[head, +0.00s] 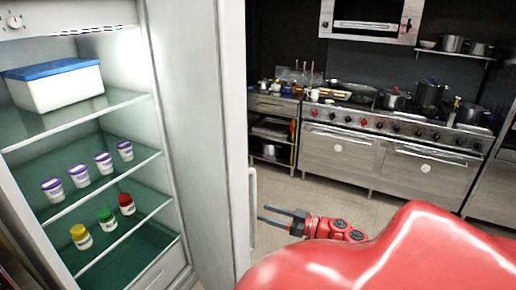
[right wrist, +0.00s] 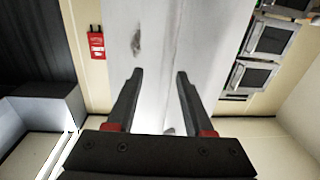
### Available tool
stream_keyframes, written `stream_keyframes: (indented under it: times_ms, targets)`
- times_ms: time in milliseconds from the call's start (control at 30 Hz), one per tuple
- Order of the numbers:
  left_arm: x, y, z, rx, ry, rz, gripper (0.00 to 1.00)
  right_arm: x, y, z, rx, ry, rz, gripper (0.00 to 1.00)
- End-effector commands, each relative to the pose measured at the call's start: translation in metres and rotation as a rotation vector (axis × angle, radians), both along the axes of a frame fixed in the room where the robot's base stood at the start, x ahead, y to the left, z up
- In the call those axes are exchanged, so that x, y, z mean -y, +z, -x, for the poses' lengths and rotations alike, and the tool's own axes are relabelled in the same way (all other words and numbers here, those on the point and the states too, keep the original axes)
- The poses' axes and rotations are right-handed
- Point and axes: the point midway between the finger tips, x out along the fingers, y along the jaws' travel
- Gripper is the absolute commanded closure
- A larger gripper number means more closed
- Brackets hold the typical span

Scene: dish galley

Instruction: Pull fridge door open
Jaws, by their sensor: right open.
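The fridge door (head: 190,130) stands swung open in the head view, and the lit inside of the fridge (head: 120,95) shows to its left. A light vertical handle (head: 252,200) is on the door's outer right side. My right gripper (head: 262,213) is open, its dark fingers pointing left with the tips close by the handle. I cannot tell whether they touch it. In the right wrist view a pale panel, apparently the door (right wrist: 165,30), lies beyond and between the two open fingers (right wrist: 159,76). My left gripper is not in view.
Fridge shelves hold a blue-lidded white box (head: 55,85), several purple-lidded cups (head: 79,176), and yellow, green and red-lidded jars (head: 107,219). A steel stove (head: 390,150) with pots stands along the back wall. Floor (head: 320,195) between door and stove is clear.

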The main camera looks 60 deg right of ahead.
Motion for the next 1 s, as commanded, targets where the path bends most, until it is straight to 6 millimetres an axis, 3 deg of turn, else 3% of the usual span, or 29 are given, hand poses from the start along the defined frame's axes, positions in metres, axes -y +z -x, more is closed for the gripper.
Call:
stream_keyframes:
  times_ms: [200, 400, 633, 967, 1000]
  targets:
    - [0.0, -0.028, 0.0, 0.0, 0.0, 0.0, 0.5, 0.003, -0.009, 0.062, -0.008, -0.002, 0.0, 0.48]
    - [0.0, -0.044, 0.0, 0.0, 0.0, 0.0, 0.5, 0.004, -0.006, 0.105, -0.006, 0.001, -0.002, 0.48]
    - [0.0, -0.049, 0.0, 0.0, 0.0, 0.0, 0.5, 0.005, -0.002, 0.126, -0.001, 0.003, -0.002, 0.48]
    - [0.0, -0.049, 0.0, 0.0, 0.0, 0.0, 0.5, 0.005, -0.001, 0.129, 0.001, 0.002, -0.002, 0.48]
    - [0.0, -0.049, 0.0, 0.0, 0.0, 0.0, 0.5, 0.005, -0.001, 0.129, 0.001, 0.002, -0.002, 0.55]
